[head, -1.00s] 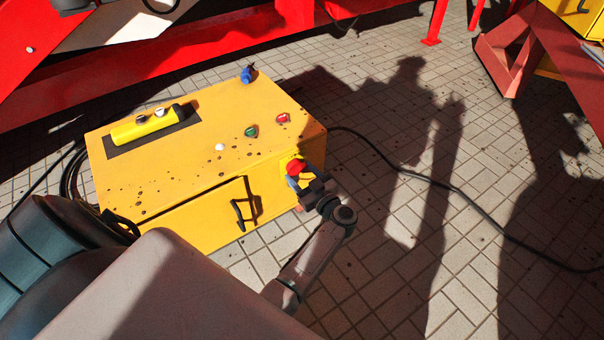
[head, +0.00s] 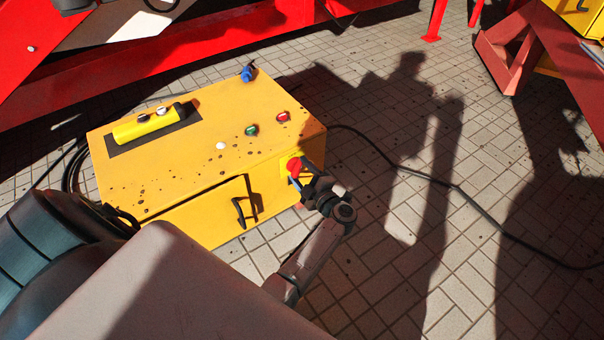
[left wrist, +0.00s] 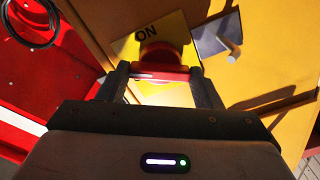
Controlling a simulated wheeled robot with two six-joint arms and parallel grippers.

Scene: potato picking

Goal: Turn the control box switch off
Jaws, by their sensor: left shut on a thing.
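The yellow control box (head: 190,180) stands on the paving, with a red rotary switch (head: 294,166) on its right end face. In the left wrist view, the red switch (left wrist: 162,58) sits on a yellow plate marked "ON" (left wrist: 146,34). My left gripper (head: 302,178) is at that end face; in the wrist view its two fingers (left wrist: 160,80) lie on either side of the red handle, shut on it. In the head view the gripper partly hides the switch. My right gripper is in neither view.
A yellow remote (head: 145,127), green (head: 251,131) and red (head: 283,117) buttons and a blue connector (head: 247,73) are on the box top. A black handle (head: 240,211) sticks out in front. A black cable (head: 430,180) crosses the paving. Red machine frames stand behind and at right.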

